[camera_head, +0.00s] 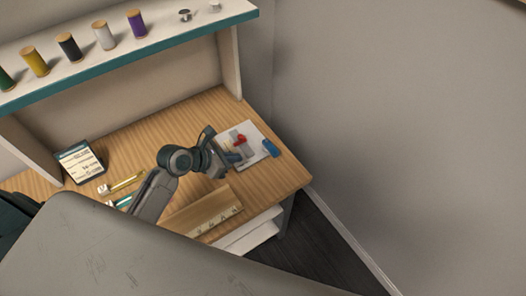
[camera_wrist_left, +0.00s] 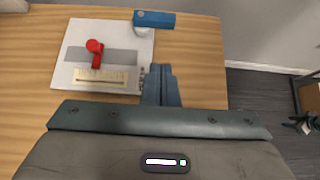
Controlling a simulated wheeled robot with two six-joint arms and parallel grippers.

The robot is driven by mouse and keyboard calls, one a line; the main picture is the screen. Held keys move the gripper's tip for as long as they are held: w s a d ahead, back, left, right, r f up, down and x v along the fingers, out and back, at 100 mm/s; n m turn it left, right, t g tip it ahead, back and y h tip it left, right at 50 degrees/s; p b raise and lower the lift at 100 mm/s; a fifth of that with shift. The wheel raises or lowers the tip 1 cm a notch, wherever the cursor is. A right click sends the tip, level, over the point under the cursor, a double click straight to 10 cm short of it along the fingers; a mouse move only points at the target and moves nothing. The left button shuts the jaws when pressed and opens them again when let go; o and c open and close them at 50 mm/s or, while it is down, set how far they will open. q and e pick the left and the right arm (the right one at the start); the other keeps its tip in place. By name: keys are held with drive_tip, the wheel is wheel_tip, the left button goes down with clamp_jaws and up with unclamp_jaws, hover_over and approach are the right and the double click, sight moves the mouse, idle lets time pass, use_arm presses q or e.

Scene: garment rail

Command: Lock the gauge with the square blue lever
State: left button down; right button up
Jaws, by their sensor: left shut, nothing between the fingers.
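The gauge is a white plate (camera_head: 254,132) on the wooden desk; it also shows in the left wrist view (camera_wrist_left: 112,27). It bears a grey strip, a scale strip (camera_wrist_left: 100,78) and a red lever (camera_head: 240,139), also visible in the wrist view (camera_wrist_left: 96,52). The square blue lever (camera_head: 271,148) is at the plate's corner, above a white round post; the wrist view shows it too (camera_wrist_left: 154,19). My left gripper (camera_head: 236,157) is shut and empty beside the plate's edge. Its fingers (camera_wrist_left: 162,72) appear below the blue lever in the wrist view, apart from it.
A wooden ruler-like piece (camera_head: 205,212) and pens (camera_head: 122,184) lie on the desk near my left arm. A card stand (camera_head: 80,161) is at the left. A shelf (camera_head: 160,42) with several thread spools is above. The desk's right edge is close to the plate.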

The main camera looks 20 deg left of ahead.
sight(271, 148)
use_arm(q)
drive_tip(key=p+x, duration=0.1)
drive_tip(key=x, duration=0.7)
drive_tip(key=shift+w+d, duration=0.15)
drive_tip(key=shift+d, duration=0.1)
drive_tip(key=shift+w+d+f+p, duration=0.25)
drive_tip(key=shift+w+d+p, duration=0.2)
drive_tip(key=shift+w+d, duration=0.45)
drive_tip(key=shift+w+d+f, duration=0.2)
drive_tip(key=shift+w, duration=0.35)
use_arm(e)
drive_tip(key=shift+w+a+r, duration=0.15)
drive_tip(key=shift+a+r, duration=0.05)
drive_tip(key=shift+r, duration=0.35)
drive_tip(key=shift+w+a+r, duration=0.15)
drive_tip(key=shift+a+r, duration=0.05)
drive_tip(key=shift+r, duration=0.35)
drive_tip(key=shift+d, duration=0.2)
